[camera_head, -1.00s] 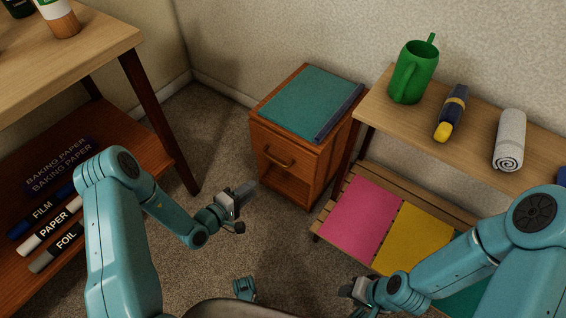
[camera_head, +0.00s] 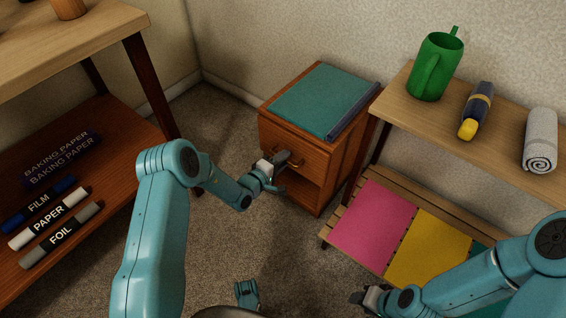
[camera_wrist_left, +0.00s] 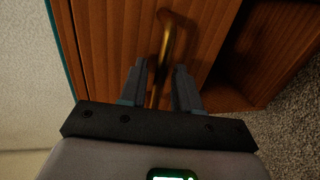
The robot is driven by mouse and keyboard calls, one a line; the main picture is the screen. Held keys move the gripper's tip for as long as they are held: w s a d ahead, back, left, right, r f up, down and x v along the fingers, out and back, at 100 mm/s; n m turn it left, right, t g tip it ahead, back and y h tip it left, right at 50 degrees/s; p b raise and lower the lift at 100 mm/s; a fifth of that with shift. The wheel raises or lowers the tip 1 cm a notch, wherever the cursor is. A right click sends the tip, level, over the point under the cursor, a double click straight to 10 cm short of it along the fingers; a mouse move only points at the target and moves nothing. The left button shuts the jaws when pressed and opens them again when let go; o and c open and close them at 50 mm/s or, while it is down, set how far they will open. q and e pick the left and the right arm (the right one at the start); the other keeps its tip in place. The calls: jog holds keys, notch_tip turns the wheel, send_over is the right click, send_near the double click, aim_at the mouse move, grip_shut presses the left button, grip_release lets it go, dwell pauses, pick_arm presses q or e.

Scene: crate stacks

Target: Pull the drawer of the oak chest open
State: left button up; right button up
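The oak chest (camera_head: 335,158) stands on the carpet at the centre, with its closed drawer (camera_head: 298,145) above an open compartment. The drawer has a curved brass handle (camera_wrist_left: 176,45). My left gripper (camera_head: 281,171) is at the drawer front. In the left wrist view its two fingers (camera_wrist_left: 158,88) are apart, one on each side of the handle bar, with gaps visible. My right gripper (camera_head: 372,300) is low at the bottom of the head view, away from the chest; its fingers are too small to judge.
A teal book or folder (camera_head: 315,98) lies on the chest. At right, a shelf (camera_head: 400,103) carries a green watering can (camera_head: 433,72), a torch (camera_head: 476,110) and a rolled towel (camera_head: 541,140). Pink mat (camera_head: 373,220) lies on the slatted lower shelf. Left shelving (camera_head: 110,140) holds several rolls.

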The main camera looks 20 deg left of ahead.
pick_arm(q)
jog(key=shift+w+d, duration=0.1)
jog(key=shift+w, duration=0.3)
pick_arm(e)
jog(key=shift+w+f, duration=0.1)
jog(key=shift+f, duration=0.05)
jog(key=shift+d, duration=0.1)
pick_arm(q)
grip_shut()
jog(key=shift+s, duration=0.1)
